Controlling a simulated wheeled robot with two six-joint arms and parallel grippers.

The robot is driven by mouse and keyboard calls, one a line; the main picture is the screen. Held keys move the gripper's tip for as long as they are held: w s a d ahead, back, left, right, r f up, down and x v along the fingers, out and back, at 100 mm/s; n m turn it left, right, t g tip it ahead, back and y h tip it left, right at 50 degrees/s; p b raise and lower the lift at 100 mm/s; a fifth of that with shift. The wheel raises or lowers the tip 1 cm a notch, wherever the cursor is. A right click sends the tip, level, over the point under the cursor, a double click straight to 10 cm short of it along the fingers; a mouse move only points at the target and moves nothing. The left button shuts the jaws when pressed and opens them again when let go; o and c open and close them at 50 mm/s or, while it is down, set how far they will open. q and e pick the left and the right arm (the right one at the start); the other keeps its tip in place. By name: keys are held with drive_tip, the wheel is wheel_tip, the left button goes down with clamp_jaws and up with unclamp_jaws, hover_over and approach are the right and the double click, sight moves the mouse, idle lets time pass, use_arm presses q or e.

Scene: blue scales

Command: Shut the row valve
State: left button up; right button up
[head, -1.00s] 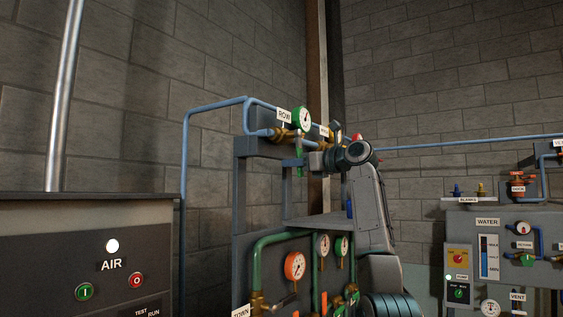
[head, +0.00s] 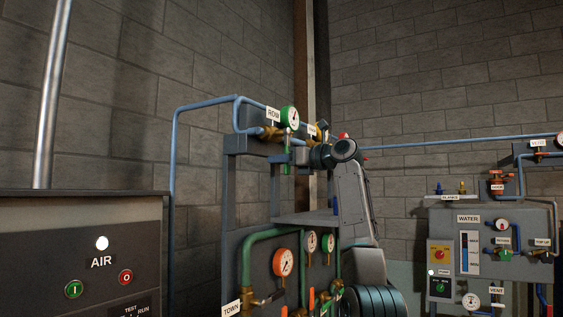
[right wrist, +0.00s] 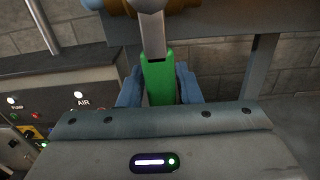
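The row valve (head: 271,133) is a brass valve on a blue pipe at the top of the rack, under a ROW label (head: 273,114) and beside a green-rimmed gauge (head: 289,118). Its green handle (head: 287,145) hangs straight down. My right gripper (head: 291,157) reaches in from the right at the handle's lower part. In the right wrist view the handle (right wrist: 159,80) runs between the two blue fingers (right wrist: 159,88), which sit against both its sides. The fingertips are small and partly hidden in the head view. My left gripper is not in view.
A second labelled valve (head: 313,131) sits close to the right of the row valve, near my arm. Below are gauges (head: 283,262) and green pipes. A dark AIR cabinet (head: 60,240) stands left, a WATER panel (head: 468,235) right. The wall behind is bare.

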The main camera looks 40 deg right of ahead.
drive_tip(key=b+v, duration=0.5)
drive_tip(key=v, duration=0.5)
drive_tip(key=shift+s, duration=0.3)
drive_tip(key=shift+d+f, duration=0.1)
